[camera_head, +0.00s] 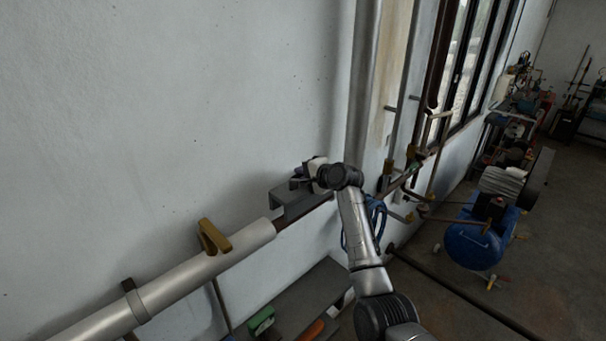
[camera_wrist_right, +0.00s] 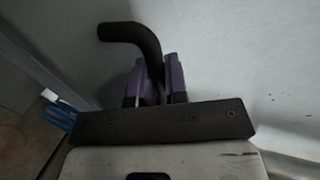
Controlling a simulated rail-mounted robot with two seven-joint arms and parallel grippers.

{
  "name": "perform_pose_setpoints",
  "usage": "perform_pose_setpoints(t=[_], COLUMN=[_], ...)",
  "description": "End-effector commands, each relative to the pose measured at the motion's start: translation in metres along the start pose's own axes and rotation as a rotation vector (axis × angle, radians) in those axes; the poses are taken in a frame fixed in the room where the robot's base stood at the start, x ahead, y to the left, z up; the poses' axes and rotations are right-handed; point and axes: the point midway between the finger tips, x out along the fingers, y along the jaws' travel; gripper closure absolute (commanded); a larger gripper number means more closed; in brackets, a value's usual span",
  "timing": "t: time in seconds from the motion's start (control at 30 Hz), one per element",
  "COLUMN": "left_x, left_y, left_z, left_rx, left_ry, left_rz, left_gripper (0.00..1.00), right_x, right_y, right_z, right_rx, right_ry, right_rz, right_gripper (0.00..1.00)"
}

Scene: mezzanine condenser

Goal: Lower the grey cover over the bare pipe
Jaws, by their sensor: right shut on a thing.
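The grey cover (camera_head: 291,204) is a short folded sheet against the white wall, left of my right wrist. My right gripper (camera_head: 302,178) is at its upper side. In the right wrist view, the gripper's purple fingers (camera_wrist_right: 155,84) are shut on a dark bent handle (camera_wrist_right: 133,33). The bare pipe (camera_head: 284,223) shows as a dark brown strip just below the cover's lower edge, beyond the end of the white lagged pipe. I cannot tell whether the cover touches the pipe. My arm hides the stretch right of the cover. My left gripper is not in view.
The white lagged pipe (camera_head: 180,280) with a brass-coloured handle (camera_head: 213,237) runs along the wall at the lower left. Thin pipes and valves (camera_head: 388,172) stand right of my wrist. A blue compressor tank (camera_head: 475,247) is on the floor at right. Tools lie on a bench below.

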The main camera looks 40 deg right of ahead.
Motion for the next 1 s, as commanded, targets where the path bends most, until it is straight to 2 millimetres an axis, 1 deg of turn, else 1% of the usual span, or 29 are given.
perform_pose_setpoints(t=[0.5,1.0], left_x=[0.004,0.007], left_y=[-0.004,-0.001], left_z=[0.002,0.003], left_rx=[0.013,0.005], left_ry=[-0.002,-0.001], left_rz=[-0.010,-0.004], left_gripper=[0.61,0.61], right_x=[0.003,0.007], right_y=[0.009,0.020], right_z=[0.000,0.000], right_rx=[0.000,0.000], right_ry=[0.000,0.001], right_rz=[-0.002,-0.002], right_gripper=[1.00,1.00])
